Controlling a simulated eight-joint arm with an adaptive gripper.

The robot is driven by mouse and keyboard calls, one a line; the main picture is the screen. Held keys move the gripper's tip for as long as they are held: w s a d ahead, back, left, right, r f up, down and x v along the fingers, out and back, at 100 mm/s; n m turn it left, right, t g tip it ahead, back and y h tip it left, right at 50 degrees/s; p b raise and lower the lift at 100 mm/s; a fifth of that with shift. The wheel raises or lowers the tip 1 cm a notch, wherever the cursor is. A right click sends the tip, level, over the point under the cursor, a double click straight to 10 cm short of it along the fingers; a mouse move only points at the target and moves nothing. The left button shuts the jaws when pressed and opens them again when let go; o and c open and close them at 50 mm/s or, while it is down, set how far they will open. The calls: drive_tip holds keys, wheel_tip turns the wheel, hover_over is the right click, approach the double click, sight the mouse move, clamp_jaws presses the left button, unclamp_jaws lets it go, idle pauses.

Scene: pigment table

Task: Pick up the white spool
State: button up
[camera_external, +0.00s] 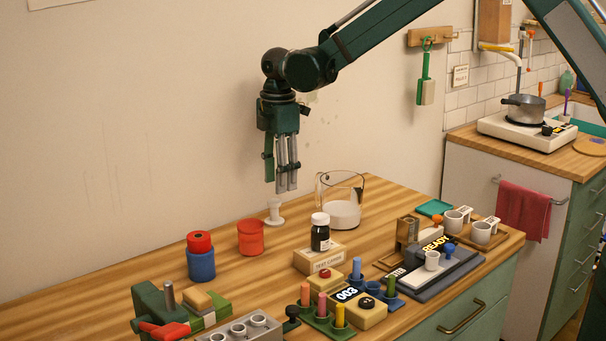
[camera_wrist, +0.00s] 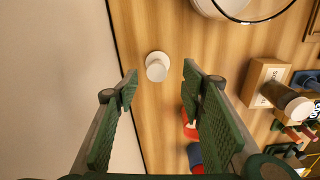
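The white spool (camera_external: 274,213) stands upright on the wooden table near the wall, left of the glass jug. In the wrist view the white spool (camera_wrist: 157,66) shows from above, between and beyond my fingertips. My gripper (camera_external: 286,190) hangs pointing down above the spool, apart from it. In the wrist view my gripper (camera_wrist: 160,85) has its two green padded fingers spread wide with nothing between them.
A glass jug (camera_external: 342,200) with white contents stands right of the spool. A red cup (camera_external: 251,238) and a blue container with a red top (camera_external: 200,257) stand in front. A dark bottle (camera_external: 320,232) stands on a box (camera_external: 319,259). The wall (camera_wrist: 70,90) is close behind.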

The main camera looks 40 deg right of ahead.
sight(275, 201)
drive_tip(key=shift+w+a+f, duration=0.15)
drive_tip(key=shift+a+f, duration=0.05)
drive_tip(key=shift+f, duration=0.3)
drive_tip(key=shift+w+a+f, duration=0.15)
drive_tip(key=shift+a+f, duration=0.05)
drive_tip(key=shift+f, duration=0.3)
drive_tip(key=shift+f, duration=0.1)
drive_tip(key=shift+f, duration=1.15)
drive_tip(key=shift+f, duration=0.15)
drive_tip(key=shift+w+f+p, duration=0.1)
drive_tip(key=shift+f+p, duration=0.2)
drive_tip(key=shift+f, duration=2.15)
drive_tip(key=c, duration=1)
